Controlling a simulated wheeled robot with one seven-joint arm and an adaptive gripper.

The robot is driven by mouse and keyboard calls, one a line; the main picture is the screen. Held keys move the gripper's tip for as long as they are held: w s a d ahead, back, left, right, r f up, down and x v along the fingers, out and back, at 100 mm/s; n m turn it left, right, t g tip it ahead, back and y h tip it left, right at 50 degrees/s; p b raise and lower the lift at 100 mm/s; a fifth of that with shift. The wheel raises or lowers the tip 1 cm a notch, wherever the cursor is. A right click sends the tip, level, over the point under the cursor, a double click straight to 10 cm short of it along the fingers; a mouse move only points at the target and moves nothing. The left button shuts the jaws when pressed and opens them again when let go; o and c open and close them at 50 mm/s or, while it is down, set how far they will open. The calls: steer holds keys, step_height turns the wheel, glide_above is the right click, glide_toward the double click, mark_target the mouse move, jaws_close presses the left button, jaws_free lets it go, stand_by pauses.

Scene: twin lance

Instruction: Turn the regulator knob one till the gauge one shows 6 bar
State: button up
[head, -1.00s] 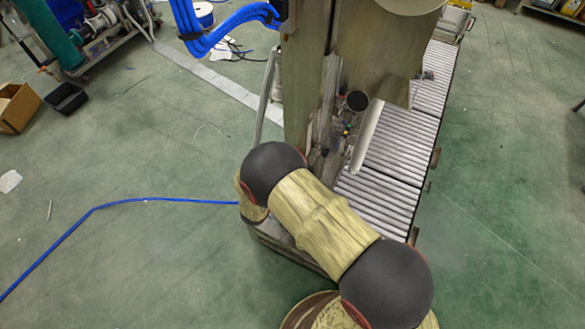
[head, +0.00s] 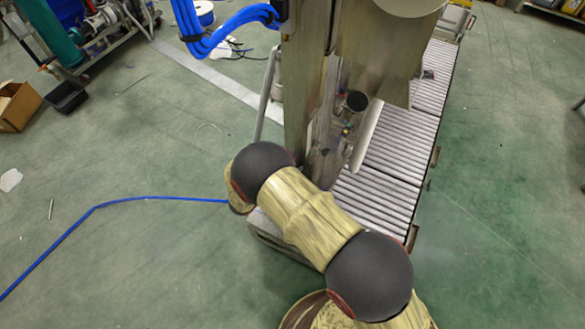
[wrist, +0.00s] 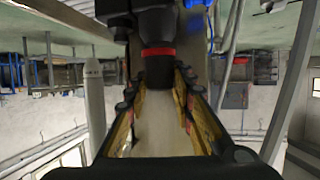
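In the wrist view, a black cylindrical knob with a red band (wrist: 158,52) hangs from the top middle. My gripper (wrist: 160,78) has its two gold-padded fingers on either side of the knob's lower end. I cannot tell whether the pads touch it. In the head view, my gripper is hidden behind my arm and the machine. A small dark round part (head: 357,101) sits on the machine; I cannot tell whether it is a gauge. No gauge face or reading is legible in either view.
A tall metal machine column (head: 303,90) stands beside a roller conveyor (head: 402,140). Blue hoses (head: 228,32) hang at the top, and a blue hose (head: 140,199) lies on the floor. An open cardboard box (head: 16,106) is at left. The green floor at right is mostly clear.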

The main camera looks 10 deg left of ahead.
steer(key=shift+o, duration=0.6)
steer(key=v, duration=1.2)
